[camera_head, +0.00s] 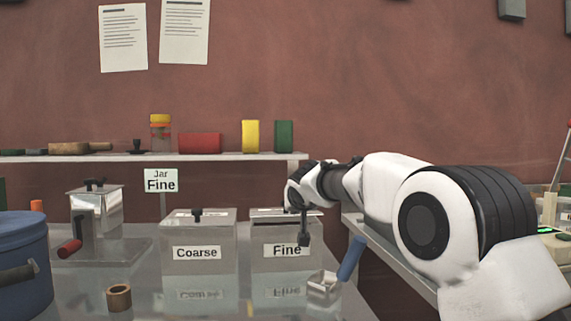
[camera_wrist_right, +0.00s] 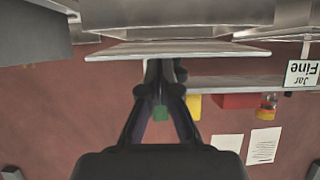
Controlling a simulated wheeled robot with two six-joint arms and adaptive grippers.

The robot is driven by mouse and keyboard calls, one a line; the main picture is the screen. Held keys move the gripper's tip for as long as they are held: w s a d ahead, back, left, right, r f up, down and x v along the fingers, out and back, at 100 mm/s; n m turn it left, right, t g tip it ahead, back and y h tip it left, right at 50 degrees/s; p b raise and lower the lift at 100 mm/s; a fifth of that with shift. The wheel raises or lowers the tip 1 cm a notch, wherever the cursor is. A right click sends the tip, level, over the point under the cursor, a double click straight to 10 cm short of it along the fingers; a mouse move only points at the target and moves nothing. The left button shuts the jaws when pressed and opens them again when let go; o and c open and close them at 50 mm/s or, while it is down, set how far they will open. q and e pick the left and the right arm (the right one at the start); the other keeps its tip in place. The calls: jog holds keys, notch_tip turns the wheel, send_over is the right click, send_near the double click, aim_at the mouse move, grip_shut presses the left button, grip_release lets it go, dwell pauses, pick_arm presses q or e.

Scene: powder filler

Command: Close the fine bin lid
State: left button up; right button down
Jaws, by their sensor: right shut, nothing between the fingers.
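The fine bin (camera_head: 262,255) is a metal box labelled "Fine" on the table, right of the coarse bin. Its lid (camera_head: 268,211) shows as a thin light strip along the top, partly hidden by my right arm. In the right wrist view, which is upside down, the lid (camera_wrist_right: 215,50) is a thin pale plate that looks slightly apart from the bin; its exact angle is unclear. My right gripper (camera_head: 304,241) is shut and empty, pointing down at the bin's front right. In the wrist view, the fingers (camera_wrist_right: 160,72) reach the lid's edge; contact is unclear. My left gripper is out of view.
The coarse bin (camera_head: 197,262) stands close on the left. A scoop with a blue handle (camera_head: 351,258) lies front right. A brown ring (camera_head: 118,298), a blue pot (camera_head: 22,245) and a "Jar Fine" sign (camera_head: 161,181) are further left. A shelf (camera_head: 230,157) runs behind.

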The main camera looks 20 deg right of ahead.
jog(key=shift+s+f+b, duration=0.1)
jog(key=shift+f+b, duration=0.35)
jog(key=shift+f, duration=0.3)
